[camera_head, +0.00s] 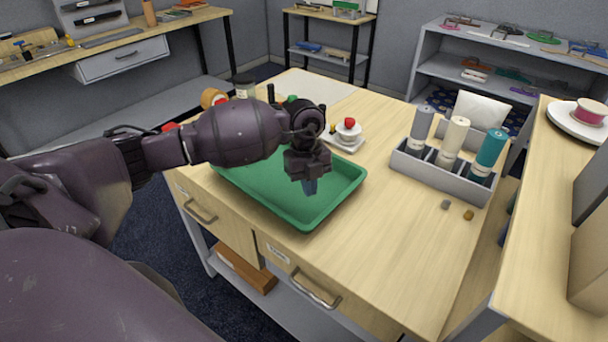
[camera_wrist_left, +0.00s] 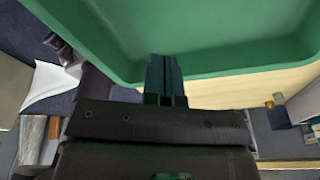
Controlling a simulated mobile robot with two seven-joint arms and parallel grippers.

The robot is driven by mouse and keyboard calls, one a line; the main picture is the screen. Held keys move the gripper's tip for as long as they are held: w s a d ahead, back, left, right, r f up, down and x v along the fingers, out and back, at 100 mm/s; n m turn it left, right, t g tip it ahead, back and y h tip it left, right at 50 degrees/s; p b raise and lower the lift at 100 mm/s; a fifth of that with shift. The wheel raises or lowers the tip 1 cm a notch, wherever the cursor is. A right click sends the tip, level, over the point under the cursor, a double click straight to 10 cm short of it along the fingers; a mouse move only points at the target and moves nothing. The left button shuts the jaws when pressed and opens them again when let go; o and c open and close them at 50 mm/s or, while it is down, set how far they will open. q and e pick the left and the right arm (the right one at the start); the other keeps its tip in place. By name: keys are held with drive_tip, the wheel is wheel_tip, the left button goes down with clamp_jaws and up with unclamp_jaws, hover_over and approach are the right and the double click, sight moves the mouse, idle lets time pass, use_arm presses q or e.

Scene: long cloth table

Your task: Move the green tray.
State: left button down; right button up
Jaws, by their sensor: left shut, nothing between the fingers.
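The green tray (camera_head: 275,197) lies on the wooden table, near its front edge, and its visible part looks empty. It also shows in the left wrist view (camera_wrist_left: 215,60), filling the upper part. My left arm crosses over the tray from the left and hides part of its back side. My left gripper (camera_head: 310,187) is over the right part of the tray, pointing down, its fingers together with nothing between them. In the left wrist view the closed fingers (camera_wrist_left: 164,75) appear in front of the tray's wall; I cannot tell whether they touch it. My right gripper is not in view.
A small white dish (camera_head: 344,143) with a red-topped item is behind the tray. The table's right front is mostly clear.

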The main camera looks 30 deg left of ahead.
sight(318, 220)
use_arm(q)
drive_tip(key=s+d, duration=0.1)
drive_tip(key=d, duration=0.1)
drive_tip(key=s+d, duration=0.2)
drive_tip(key=shift+s+d+r+p, duration=0.1)
drive_tip(key=shift+s+d+p, duration=0.05)
drive_tip(key=shift+d+p, duration=0.25)
drive_tip(key=shift+s+d+f, duration=0.1)
drive_tip(key=shift+s+f, duration=0.05)
drive_tip(key=shift+f, duration=0.8)
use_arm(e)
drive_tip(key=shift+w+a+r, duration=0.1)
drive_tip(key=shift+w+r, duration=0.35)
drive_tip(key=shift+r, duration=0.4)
use_arm(q)
drive_tip(key=shift+f, duration=0.1)
